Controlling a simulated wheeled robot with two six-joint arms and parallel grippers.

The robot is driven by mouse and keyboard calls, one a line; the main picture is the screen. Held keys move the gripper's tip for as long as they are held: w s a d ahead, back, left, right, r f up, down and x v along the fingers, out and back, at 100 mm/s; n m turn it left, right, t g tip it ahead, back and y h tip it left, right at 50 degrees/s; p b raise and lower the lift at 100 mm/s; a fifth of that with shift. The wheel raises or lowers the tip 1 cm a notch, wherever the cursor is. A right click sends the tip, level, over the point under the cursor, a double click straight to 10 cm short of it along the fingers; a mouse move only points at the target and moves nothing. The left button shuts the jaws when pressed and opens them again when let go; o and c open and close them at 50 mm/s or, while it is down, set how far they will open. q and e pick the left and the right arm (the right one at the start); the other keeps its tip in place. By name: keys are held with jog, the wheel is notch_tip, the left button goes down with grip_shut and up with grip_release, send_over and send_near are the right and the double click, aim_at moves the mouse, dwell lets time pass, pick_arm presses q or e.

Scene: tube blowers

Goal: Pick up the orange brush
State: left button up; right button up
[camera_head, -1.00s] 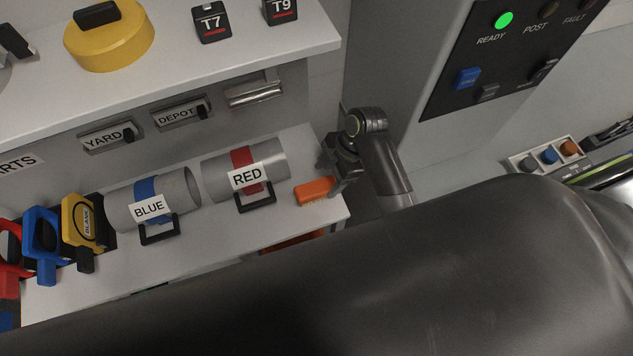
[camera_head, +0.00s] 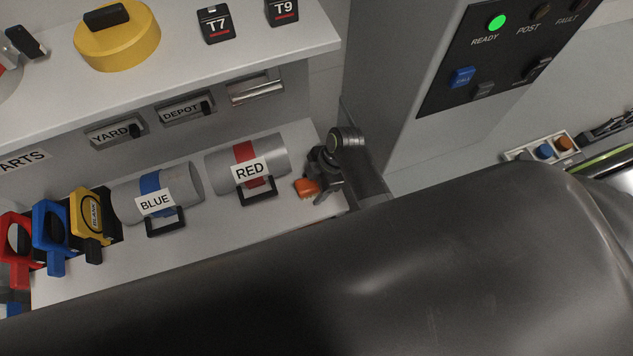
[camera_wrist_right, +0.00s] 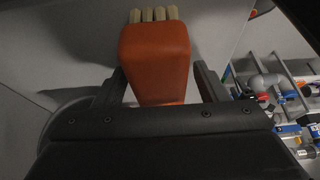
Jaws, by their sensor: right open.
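The orange brush (camera_head: 305,188) lies on the lower shelf, to the right of the tube labelled RED, partly hidden by my right gripper. In the right wrist view the orange brush (camera_wrist_right: 155,60) shows its orange body and pale bristles at the top. My right gripper (camera_head: 318,181) is at the brush, coming from the right. In the wrist view the fingers of my right gripper (camera_wrist_right: 160,85) stand on both sides of the narrower end of the brush, with small gaps. It is open. My left gripper is not in view.
The tubes RED (camera_head: 265,160) and BLUE (camera_head: 180,185), each with a black handle, stand left of the brush. Coloured ring-shaped pieces (camera_head: 88,215) stand farther left. The upper shelf (camera_head: 180,70) is above, and a grey column with a control panel (camera_head: 490,50) is on the right.

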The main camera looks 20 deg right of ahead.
aim_at(314, 182)
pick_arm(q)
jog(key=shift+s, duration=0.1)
pick_arm(e)
jog(key=shift+f, duration=0.1)
jog(key=c, duration=1.2)
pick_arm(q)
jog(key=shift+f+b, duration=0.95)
pick_arm(e)
jog(key=shift+r, duration=5.2)
jog(key=o, duration=0.5)
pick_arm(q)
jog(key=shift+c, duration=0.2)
pick_arm(e)
jog(key=shift+c, duration=1.3)
